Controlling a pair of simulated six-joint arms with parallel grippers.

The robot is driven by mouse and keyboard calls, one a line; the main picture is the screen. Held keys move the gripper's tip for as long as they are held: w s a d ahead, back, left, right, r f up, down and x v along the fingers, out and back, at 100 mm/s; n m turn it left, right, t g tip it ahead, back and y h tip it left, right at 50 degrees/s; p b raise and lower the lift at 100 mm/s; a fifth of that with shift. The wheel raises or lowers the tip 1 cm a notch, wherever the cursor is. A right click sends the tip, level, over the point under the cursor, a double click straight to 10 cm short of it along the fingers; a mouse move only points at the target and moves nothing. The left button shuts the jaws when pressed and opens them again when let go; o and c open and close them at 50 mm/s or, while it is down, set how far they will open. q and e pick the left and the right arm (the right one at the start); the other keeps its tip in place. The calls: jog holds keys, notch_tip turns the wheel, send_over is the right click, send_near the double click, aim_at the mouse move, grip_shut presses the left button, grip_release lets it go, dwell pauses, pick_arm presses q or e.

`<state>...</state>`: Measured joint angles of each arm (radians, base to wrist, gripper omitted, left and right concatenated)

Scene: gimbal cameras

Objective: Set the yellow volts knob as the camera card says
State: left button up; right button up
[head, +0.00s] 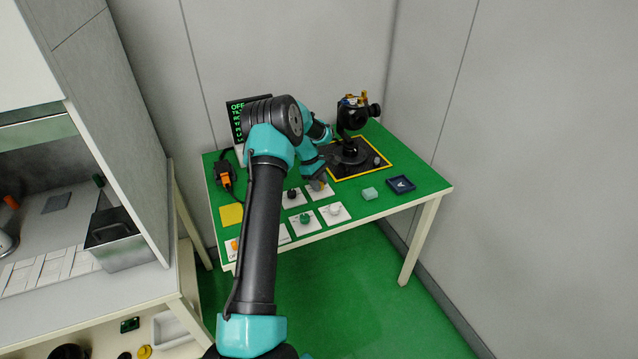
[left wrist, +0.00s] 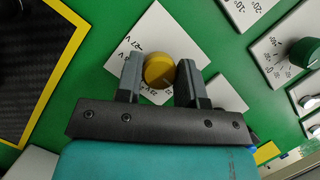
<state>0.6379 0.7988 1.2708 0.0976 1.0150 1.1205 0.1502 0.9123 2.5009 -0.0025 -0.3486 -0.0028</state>
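The yellow volts knob (left wrist: 159,71) stands on a white card (left wrist: 150,35) with small dark scale marks, seen in the left wrist view. My left gripper (left wrist: 160,75) has one finger on each side of the knob, close against it with no clear gap. In the head view my left gripper (head: 318,182) is over the white knob cards, and the yellow knob is mostly hidden there. The mark the knob points to is not readable. A black display (head: 236,122) with green text starting "OFF" stands at the back left, partly behind my arm. My right gripper is not in view.
A camera on a gimbal (head: 352,118) stands on a dark yellow-edged mat (head: 377,168). Nearby are black (head: 291,194), green (head: 305,217) and white (head: 335,209) knobs, a teal block (head: 370,193) and a dark blue tray (head: 401,185).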

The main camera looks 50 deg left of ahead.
pick_arm(q)
jog(key=c, duration=0.4)
jog(key=shift+m, duration=0.4)
jog(key=m+g, duration=0.1)
jog(key=m, duration=0.2)
jog(key=shift+w+g, duration=0.1)
jog(key=shift+g, duration=0.2)
jog(key=m+g, duration=0.1)
jog(key=m, duration=0.3)
jog(key=m+g, duration=0.1)
jog(key=m, duration=0.1)
jog(key=m+g+y, duration=0.1)
jog(key=m, duration=0.2)
jog(key=shift+m+y, duration=0.3)
jog(key=m, duration=0.2)
jog(key=m+y, duration=0.1)
jog(key=m, duration=0.1)
jog(key=shift+d+g+y, duration=0.1)
jog(key=shift+g+y, duration=0.2)
jog(key=shift+g, duration=0.1)
jog(key=shift+m, duration=0.4)
